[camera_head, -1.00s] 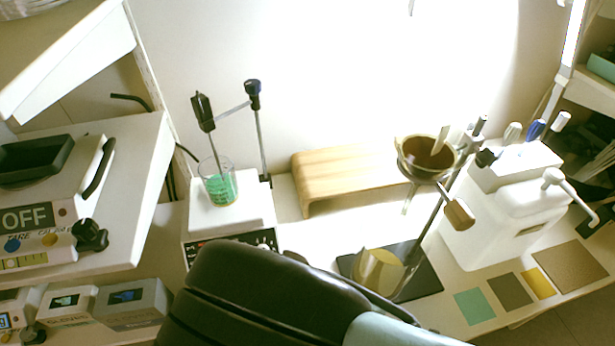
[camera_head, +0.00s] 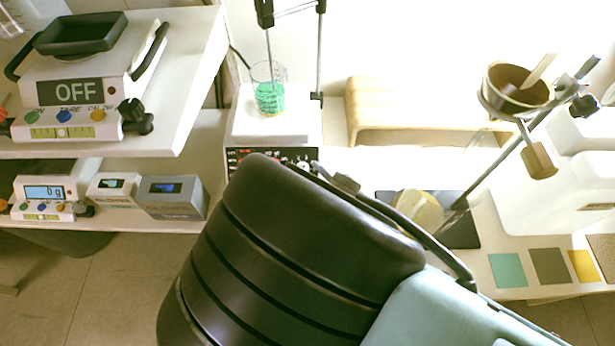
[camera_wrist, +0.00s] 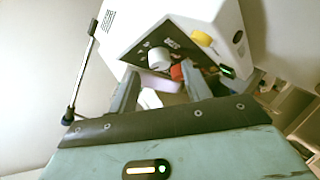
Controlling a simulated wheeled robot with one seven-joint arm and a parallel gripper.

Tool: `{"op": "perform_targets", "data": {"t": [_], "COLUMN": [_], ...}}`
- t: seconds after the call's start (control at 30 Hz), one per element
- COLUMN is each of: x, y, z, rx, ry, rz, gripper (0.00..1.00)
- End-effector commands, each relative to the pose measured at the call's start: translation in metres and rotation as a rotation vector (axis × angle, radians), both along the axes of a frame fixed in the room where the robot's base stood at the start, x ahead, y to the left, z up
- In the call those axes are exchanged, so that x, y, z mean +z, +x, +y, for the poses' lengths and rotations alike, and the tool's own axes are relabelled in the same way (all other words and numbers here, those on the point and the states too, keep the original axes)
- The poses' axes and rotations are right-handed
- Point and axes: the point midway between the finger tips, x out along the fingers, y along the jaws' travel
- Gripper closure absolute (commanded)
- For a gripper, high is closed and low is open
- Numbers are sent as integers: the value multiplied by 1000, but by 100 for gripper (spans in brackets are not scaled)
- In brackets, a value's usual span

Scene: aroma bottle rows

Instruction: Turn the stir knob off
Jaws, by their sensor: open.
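The stirrer hotplate (camera_head: 271,124) is a white box with a dark front panel, on the bench in the head view. A glass beaker of green liquid (camera_head: 269,98) stands on it. In the wrist view, a tilted white box (camera_wrist: 143,22), apparently the stirrer, shows a dark underside-like panel with a white round knob (camera_wrist: 158,58) and a red knob (camera_wrist: 177,72). I cannot tell which is the stir knob. My gripper (camera_wrist: 158,84) is open, its two fingers on either side of these knobs, seemingly apart from them. In the head view my arm hides the gripper and part of the panel.
A scale reading OFF (camera_head: 75,92) and small boxes (camera_head: 173,197) stand on shelves at left. A wooden riser (camera_head: 412,105) is right of the stirrer. A funnel stand (camera_head: 480,180) is farther right. A thin rod rises beside the box in the wrist view (camera_wrist: 80,80).

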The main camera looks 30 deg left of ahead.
Motion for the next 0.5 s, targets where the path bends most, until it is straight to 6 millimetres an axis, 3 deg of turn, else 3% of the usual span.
{"op": "perform_targets", "data": {"t": [0.2,0.5], "x": [-8,-8], "y": [11,12], "z": [19,22], "rx": [0,-1], "ry": [2,0], "rz": [0,1], "gripper": [51,51]}}
